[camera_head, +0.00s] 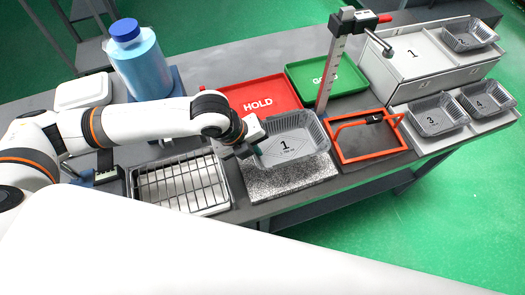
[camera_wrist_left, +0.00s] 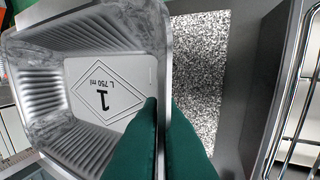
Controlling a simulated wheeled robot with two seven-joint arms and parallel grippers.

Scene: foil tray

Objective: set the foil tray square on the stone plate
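The foil tray marked 1 (camera_head: 299,158) is silver and open-topped. It is over the speckled stone plate (camera_head: 275,183) and shifted toward its back, so a front strip of the plate shows. I cannot tell whether the tray touches the plate. My left gripper (camera_head: 254,150) is at the tray's left wall. In the left wrist view the green fingers (camera_wrist_left: 163,105) straddle the wall of the tray (camera_wrist_left: 95,50), one inside and one outside, shut on it. The stone plate (camera_wrist_left: 200,75) shows there beside the tray. My right gripper is out of view.
A wire rack (camera_head: 182,185) lies left of the plate. An orange frame (camera_head: 368,157) and a post with a ruler scale (camera_head: 331,70) stand to the right. Red HOLD (camera_head: 245,88) and green (camera_head: 325,75) trays lie behind. Trays 2 (camera_head: 468,36), 3 (camera_head: 438,115) and 4 (camera_head: 487,98) are at right.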

